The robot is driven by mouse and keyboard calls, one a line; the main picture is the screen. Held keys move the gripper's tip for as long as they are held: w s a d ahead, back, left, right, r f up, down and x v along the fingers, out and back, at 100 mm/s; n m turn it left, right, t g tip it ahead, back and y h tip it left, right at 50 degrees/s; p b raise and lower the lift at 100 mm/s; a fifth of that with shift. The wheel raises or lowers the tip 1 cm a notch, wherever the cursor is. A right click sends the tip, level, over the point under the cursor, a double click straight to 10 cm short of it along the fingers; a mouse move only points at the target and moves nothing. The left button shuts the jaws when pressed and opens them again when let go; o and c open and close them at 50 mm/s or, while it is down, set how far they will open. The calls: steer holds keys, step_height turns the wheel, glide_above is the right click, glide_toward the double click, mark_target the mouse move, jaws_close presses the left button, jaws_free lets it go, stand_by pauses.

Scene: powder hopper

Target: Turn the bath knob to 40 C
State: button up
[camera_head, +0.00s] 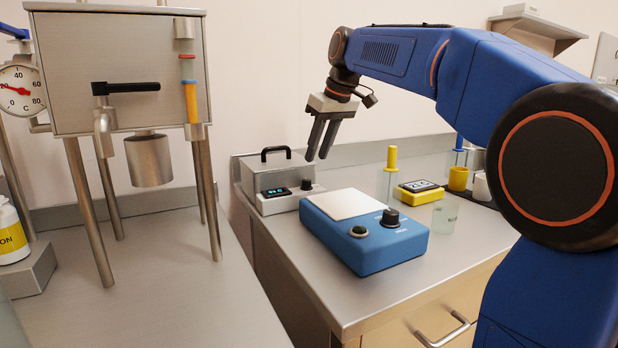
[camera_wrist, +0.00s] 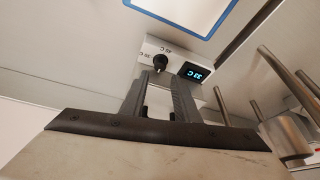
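The bath is a small silver box (camera_head: 275,180) with a black lid handle, at the back left of the right-hand bench. Its front carries a dark display (camera_head: 275,192) with blue-green digits and a black knob (camera_head: 307,184). In the wrist view the display (camera_wrist: 195,72) is turned over and seems to read 33 C; the knob (camera_wrist: 160,59) sits beside it, with small marks around it. My gripper (camera_head: 317,157) hangs above and slightly right of the knob, pointing down. Its two fingers (camera_wrist: 163,77) are apart with nothing between them, and the knob shows just beyond their tips.
A blue stirrer or hotplate (camera_head: 365,235) with a white top and its own black knob stands in front of the bath. A yellow-based device (camera_head: 420,190) and a glass beaker (camera_head: 445,217) stand to its right. The steel hopper stand (camera_head: 125,70) is at left.

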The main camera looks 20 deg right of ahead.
mark_target(308, 179)
steer(key=x, duration=0.9)
steer(key=shift+s, duration=0.1)
jaws_close()
